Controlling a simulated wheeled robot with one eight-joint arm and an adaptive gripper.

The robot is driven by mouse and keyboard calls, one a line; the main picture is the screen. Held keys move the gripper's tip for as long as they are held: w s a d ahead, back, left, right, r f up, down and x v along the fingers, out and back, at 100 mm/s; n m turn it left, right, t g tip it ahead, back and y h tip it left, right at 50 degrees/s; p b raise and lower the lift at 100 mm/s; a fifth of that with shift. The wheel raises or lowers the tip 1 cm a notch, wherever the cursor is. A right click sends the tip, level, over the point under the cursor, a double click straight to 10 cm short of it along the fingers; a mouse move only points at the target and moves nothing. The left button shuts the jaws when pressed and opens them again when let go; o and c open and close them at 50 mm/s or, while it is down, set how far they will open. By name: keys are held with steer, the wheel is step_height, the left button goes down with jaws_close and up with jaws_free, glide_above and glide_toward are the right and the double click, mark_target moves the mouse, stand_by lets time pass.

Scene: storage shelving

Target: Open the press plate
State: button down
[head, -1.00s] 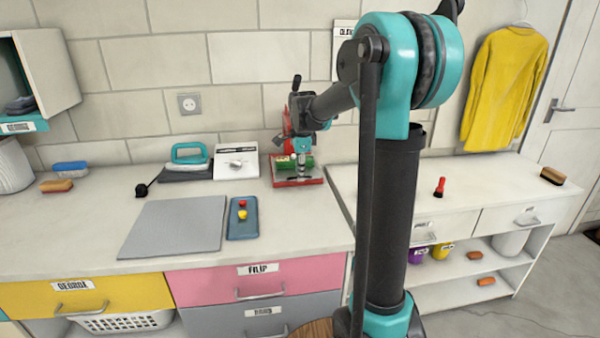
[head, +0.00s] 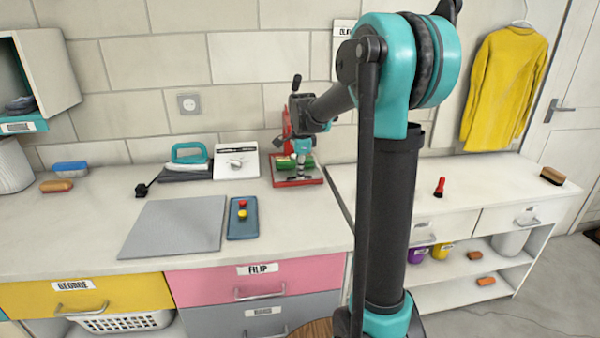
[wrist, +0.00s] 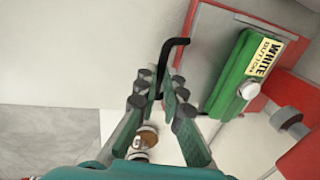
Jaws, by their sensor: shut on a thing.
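A red press (head: 311,182) stands at the back of the white counter, with my arm reaching over it. In the wrist view a green block labelled "WHITE BUTTON" (wrist: 236,84) sits in the red frame, with a round light knob on its side. My gripper (wrist: 162,92) is beside the green block, with its fingers closed around a thin black bent rod (wrist: 180,42). The rod's bent end sticks out past the fingertips. In the head view my gripper (head: 300,160) is over the press and its fingers are hard to make out. How the rod joins the press is hidden.
A white device with a knob (head: 236,166) and a teal-handled iron-like tool (head: 188,155) stand left of the press. A grey mat (head: 172,228) and a blue tray (head: 242,231) lie in front. The right counter holds a red item (head: 440,187) and is mostly clear.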

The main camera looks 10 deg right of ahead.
steer(key=shift+s, duration=0.1)
steer(key=s, duration=1.5)
steer(key=c, duration=1.6)
jaws_free()
steer(key=shift+w, duration=0.15)
steer(key=r, duration=0.4)
steer(key=s+r, duration=0.1)
steer(key=r, duration=0.2)
steer(key=s+r, duration=0.1)
steer(key=r, duration=0.3)
steer(key=shift+s+r, duration=0.2)
steer(key=shift+r, duration=0.15)
